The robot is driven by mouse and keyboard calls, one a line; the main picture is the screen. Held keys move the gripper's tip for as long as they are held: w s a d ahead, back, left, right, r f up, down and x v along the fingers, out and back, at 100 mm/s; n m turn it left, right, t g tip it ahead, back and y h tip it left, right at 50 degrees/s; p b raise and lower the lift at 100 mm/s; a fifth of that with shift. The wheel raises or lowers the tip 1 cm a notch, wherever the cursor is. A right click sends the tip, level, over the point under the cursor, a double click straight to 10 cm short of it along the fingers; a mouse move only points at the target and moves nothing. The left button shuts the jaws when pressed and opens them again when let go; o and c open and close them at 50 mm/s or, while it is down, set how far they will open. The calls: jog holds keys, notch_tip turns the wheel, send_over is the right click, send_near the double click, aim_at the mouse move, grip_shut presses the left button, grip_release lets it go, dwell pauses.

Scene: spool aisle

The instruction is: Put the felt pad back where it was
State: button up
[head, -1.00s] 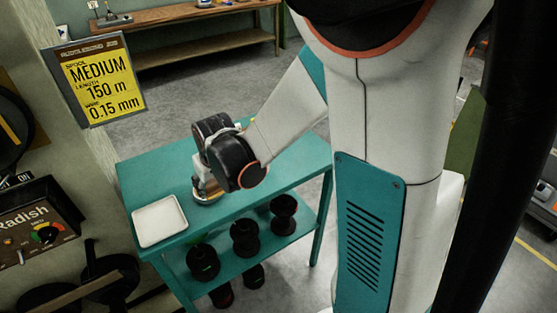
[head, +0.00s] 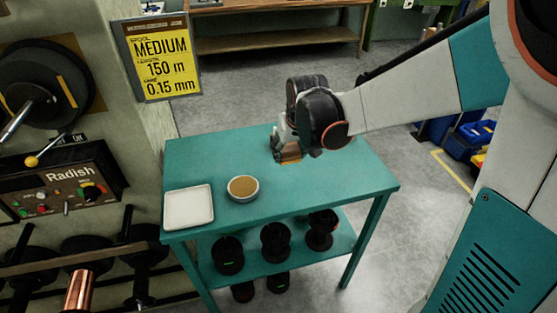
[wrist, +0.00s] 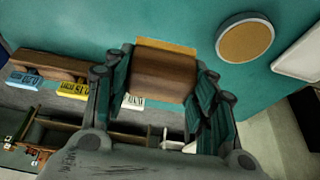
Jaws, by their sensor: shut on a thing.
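My gripper (head: 288,152) is over the back part of the teal table (head: 340,180). It is shut on a brown block with an ochre edge, which I take to be the felt pad (head: 290,157). In the wrist view the pad (wrist: 165,75) sits between the two fingers (wrist: 158,90), its ochre end facing away. The pad is low over the tabletop; I cannot tell whether it touches. A round grey dish (head: 243,199) with a flat tan filling stands apart from it, in front and to the left. The dish also shows in the wrist view (wrist: 221,52).
A white square tray (head: 188,206) lies at the table's left, beside the dish. Several dark spools (head: 275,242) stand on the lower shelf. A panel marked Radish (head: 68,185) and a yellow spool sign (head: 162,60) are at left. The table's right part is clear.

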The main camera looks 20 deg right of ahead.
notch_tip(320, 180, down, 11)
jog(key=b, duration=0.3)
jog(key=shift+r, duration=0.1)
jog(key=shift+b, duration=0.3)
jog(key=shift+f, duration=0.2)
jog(key=o, duration=1)
jog(key=shift+r, duration=0.15)
jog(key=p+v, duration=0.4)
jog(key=v, duration=0.7)
jog(key=s+r+t, duration=0.1)
jog(key=s+r, duration=0.3)
jog(key=s, duration=0.5)
jog(key=s+r+t, duration=0.1)
jog(key=s+r, duration=0.4)
jog(key=s, duration=0.4)
jog(key=shift+s+r+t+p, duration=0.3)
jog(key=shift+s+r, duration=0.05)
